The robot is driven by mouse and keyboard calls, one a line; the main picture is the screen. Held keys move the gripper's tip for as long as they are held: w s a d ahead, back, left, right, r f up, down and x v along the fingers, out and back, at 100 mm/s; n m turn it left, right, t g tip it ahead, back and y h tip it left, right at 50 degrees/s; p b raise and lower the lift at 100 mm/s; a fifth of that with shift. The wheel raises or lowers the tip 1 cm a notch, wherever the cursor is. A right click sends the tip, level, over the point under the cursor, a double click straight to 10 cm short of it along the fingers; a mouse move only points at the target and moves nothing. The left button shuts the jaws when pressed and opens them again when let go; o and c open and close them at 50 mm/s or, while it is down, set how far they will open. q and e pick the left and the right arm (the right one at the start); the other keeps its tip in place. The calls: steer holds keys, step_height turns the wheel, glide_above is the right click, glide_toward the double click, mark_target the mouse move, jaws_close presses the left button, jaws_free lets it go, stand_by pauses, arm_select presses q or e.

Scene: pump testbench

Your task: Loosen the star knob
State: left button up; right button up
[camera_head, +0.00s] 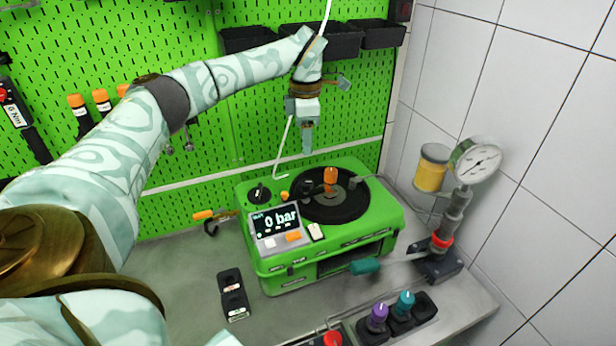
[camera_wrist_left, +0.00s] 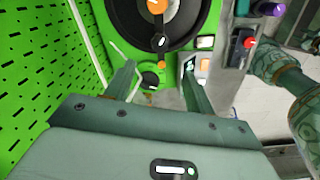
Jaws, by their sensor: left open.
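The green pump testbench (camera_head: 387,213) stands on the grey bench with a black disc on top. An orange knob (camera_head: 330,175) stands up at the disc's middle; it also shows at the top of the left wrist view (camera_wrist_left: 157,5). A smaller black knob (camera_head: 259,194) sits at the bench unit's left corner. I cannot tell for sure which is the star knob. My left gripper (camera_head: 307,148) is above the unit's rear, pointing down. In the left wrist view its fingers (camera_wrist_left: 158,80) are apart, with nothing held. My right gripper is out of view.
A pressure gauge (camera_head: 475,160) stands at the right by the tiled wall. A teal handle (camera_head: 365,266) juts out in front of the unit. Purple (camera_head: 377,317) and teal (camera_head: 404,303) knobs stand at the front right. Black bins (camera_head: 340,43) hang behind my left wrist.

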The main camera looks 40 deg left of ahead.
mark_target(306, 182)
arm_select(q)
step_height(306, 182, down, 13)
steer(key=shift+f, duration=0.1)
steer(key=c, duration=1)
